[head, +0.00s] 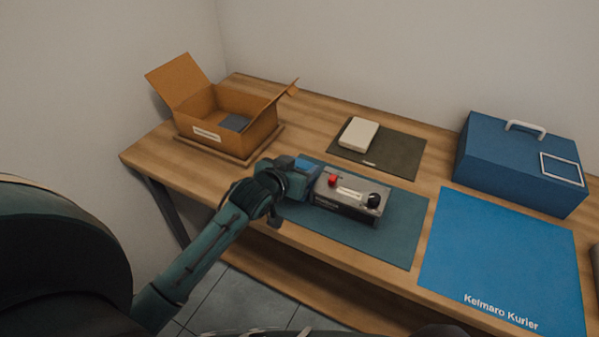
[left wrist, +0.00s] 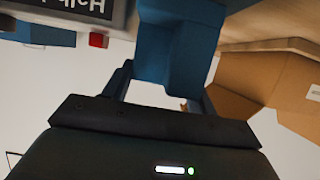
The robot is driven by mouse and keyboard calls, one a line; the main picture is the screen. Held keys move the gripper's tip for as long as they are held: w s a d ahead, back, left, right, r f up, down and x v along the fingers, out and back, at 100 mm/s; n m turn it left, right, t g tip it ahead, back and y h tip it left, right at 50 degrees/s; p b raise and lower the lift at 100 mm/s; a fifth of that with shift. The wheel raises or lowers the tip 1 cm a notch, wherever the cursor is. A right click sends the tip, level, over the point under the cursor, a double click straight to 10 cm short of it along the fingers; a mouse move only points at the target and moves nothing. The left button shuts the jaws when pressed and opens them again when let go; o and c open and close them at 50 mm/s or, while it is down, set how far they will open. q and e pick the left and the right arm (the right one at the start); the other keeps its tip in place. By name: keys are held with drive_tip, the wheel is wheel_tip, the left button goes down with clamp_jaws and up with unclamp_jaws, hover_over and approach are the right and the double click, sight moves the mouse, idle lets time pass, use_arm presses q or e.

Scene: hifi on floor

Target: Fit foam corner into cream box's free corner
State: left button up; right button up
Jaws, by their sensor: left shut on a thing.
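My left gripper (head: 297,172) is above the table by the left end of the grey device. In the left wrist view its fingers (left wrist: 160,90) are shut on a blue foam corner (left wrist: 178,42), an angled block. The foam corner also shows in part in the head view (head: 307,164), partly hidden by the gripper. A small cream box (head: 358,134) lies on a dark mat behind the device; no open inside shows. An open tan cardboard box (head: 268,127) stands at the back left, with a dark grey-blue piece (head: 234,122) inside. My right gripper is not in view.
The grey device (head: 346,204) with red and black knobs lies on a teal mat (head: 400,238). A blue case (head: 500,168) with a handle stands at the right, behind a bare blue mat (head: 490,250). Bare wood lies between the cardboard box and the dark mat (head: 400,152).

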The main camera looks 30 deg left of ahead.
use_arm(q)
drive_tip(key=shift+f, duration=0.75)
drive_tip(key=shift+f, duration=0.2)
drive_tip(key=o, duration=1)
drive_tip(key=shift+r, duration=0.1)
